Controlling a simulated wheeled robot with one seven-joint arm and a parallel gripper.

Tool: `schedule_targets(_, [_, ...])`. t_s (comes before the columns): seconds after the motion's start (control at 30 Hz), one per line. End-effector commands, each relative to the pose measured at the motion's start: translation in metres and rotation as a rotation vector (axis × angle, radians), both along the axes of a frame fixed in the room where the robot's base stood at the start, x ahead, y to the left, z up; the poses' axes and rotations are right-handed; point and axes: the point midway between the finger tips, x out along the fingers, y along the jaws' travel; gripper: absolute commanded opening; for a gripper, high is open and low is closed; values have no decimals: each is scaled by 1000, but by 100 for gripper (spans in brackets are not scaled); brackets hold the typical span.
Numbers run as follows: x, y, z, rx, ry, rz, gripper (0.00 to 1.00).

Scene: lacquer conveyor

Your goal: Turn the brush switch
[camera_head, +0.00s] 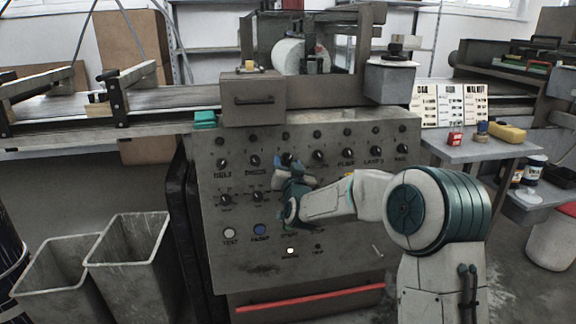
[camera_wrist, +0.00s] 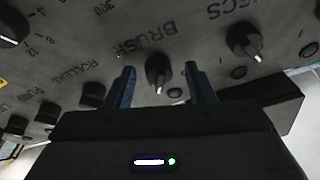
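The brush switch is a black rotary knob (camera_wrist: 158,70) on the grey control panel. In the wrist view, the upside-down word BRUSH is printed beside it, and its pointer is toward the bottom of the picture. My gripper (camera_wrist: 160,68) is open, with one finger on each side of the knob and a gap to both. I cannot tell how far the fingertips are from the panel face. In the head view my gripper (camera_head: 290,170) is in front of the panel (camera_head: 340,235) and hides most of the switch.
Several more knobs line the panel. Two grey bins (camera_head: 128,262) stand left, and a side table (camera_head: 475,150) stands right.

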Motion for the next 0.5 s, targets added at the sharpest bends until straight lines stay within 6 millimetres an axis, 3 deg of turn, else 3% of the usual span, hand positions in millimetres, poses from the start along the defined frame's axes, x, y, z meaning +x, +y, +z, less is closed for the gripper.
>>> schedule_targets(0.27, [-12, -3, 1, -3, -2, -1, 49])
schedule_targets(0.5, [-51, -12, -4, -3, -1, 1, 49])
